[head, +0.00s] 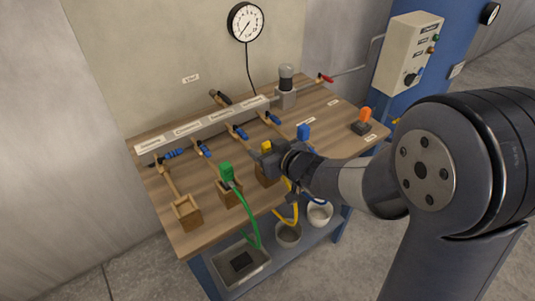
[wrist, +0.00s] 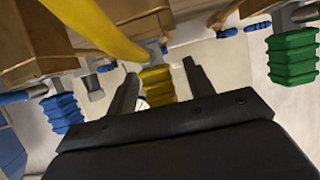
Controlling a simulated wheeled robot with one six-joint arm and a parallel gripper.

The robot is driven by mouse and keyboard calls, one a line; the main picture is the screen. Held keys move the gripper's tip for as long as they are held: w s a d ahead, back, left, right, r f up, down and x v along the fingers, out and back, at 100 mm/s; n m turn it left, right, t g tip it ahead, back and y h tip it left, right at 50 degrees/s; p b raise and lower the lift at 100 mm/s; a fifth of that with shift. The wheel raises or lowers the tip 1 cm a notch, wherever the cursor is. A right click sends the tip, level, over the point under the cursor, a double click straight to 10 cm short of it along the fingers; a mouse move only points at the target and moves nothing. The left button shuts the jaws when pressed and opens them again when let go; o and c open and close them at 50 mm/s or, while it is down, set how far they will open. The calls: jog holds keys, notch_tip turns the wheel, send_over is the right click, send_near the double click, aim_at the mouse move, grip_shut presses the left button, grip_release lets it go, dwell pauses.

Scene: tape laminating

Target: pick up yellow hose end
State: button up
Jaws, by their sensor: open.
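The yellow hose end (head: 266,147) stands at a wooden holder (head: 266,178) near the bench's front edge, partly hidden by my gripper (head: 283,158). In the wrist view, its yellow ribbed body (wrist: 157,84) shows between the two black fingers of my open gripper (wrist: 160,72). A gap shows beside it, and I cannot tell whether either finger touches it. The yellow hose (wrist: 105,32) curves across the top left of the wrist view. In the head view it hangs down toward the buckets.
The green hose end (head: 227,172) stands to the left and the blue hose end (head: 303,132) to the right; both also flank my gripper in the wrist view. A labelled manifold (head: 205,124) with blue-handled valves lies behind. A grey bucket (head: 288,236) and white bucket (head: 320,212) stand below.

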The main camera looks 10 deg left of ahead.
jog(key=shift+w+a+f, duration=0.2)
jog(key=shift+w+a, duration=0.05)
jog(key=shift+a, duration=0.15)
jog(key=shift+c, duration=0.5)
grip_shut()
